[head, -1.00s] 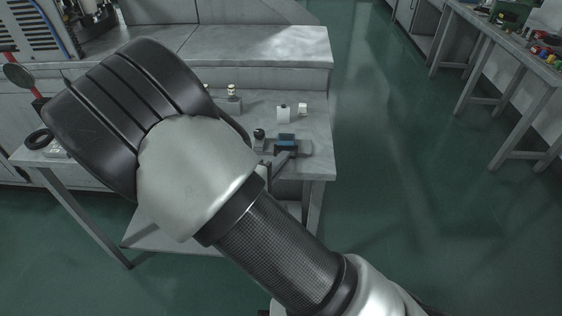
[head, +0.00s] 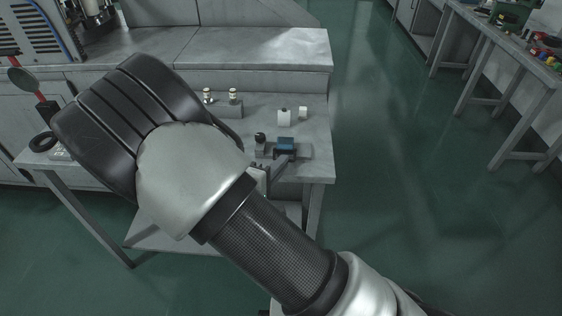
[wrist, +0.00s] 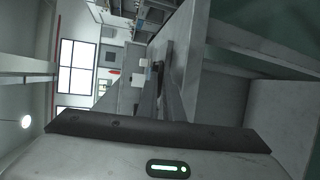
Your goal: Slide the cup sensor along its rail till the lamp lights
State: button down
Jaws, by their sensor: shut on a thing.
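A small blue-topped block (head: 286,144), which I take to be the cup sensor, sits on a flat dark grey base (head: 305,151) near the table's right front corner. My gripper (head: 283,161) reaches it from the front left, mostly hidden behind my arm. It is shut on the block, though the contact is hard to see. In the wrist view my gripper (wrist: 162,82) shows as two long fingers with a dark thing at their tips. A dark-topped post (head: 260,138) stands just left of the block; it may be the lamp, and no light shows on it.
Behind the block stand a white box (head: 284,117) and a smaller white piece (head: 303,112). Two small pale-capped pieces (head: 233,95) stand on a grey block at the back. A black ring (head: 42,141) lies far left. The floor right of the table (head: 325,165) is clear.

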jog(key=c, duration=2.2)
grip_release()
jog(key=p+v, duration=0.2)
jog(key=v, duration=1.5)
jog(key=shift+s+a+p, duration=0.1)
jog(key=shift+s+p, duration=0.15)
jog(key=shift+p, duration=0.1)
